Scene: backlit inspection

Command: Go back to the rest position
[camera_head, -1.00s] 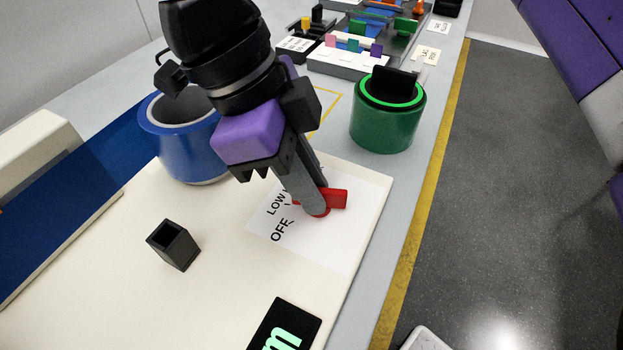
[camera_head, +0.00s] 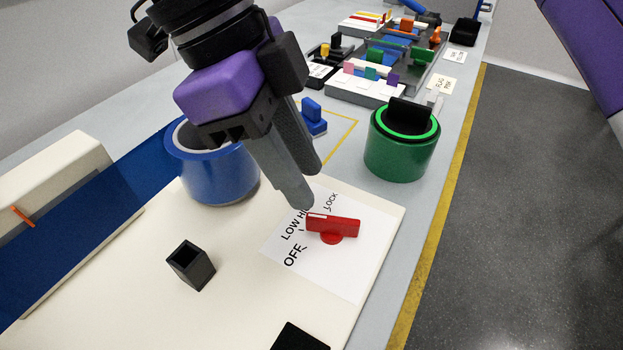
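My gripper (camera_head: 306,188) hangs above the pale panel, fingers pointing down and to the right. Its two grey fingertips show apart, with nothing between them. A red knob (camera_head: 333,227) with a bar handle sits on a white label sheet (camera_head: 345,275) just below and right of the fingertips. The fingers look clear of it. The label reads "OFF" and "LOW", with other words partly hidden by the fingers.
A blue pot (camera_head: 215,178) stands behind the gripper, partly covered by it. A green container (camera_head: 400,155) stands right of it. A black square socket (camera_head: 191,266) is at the left on the panel (camera_head: 130,310). Trays with coloured parts (camera_head: 365,93) lie farther back. Open floor is at right.

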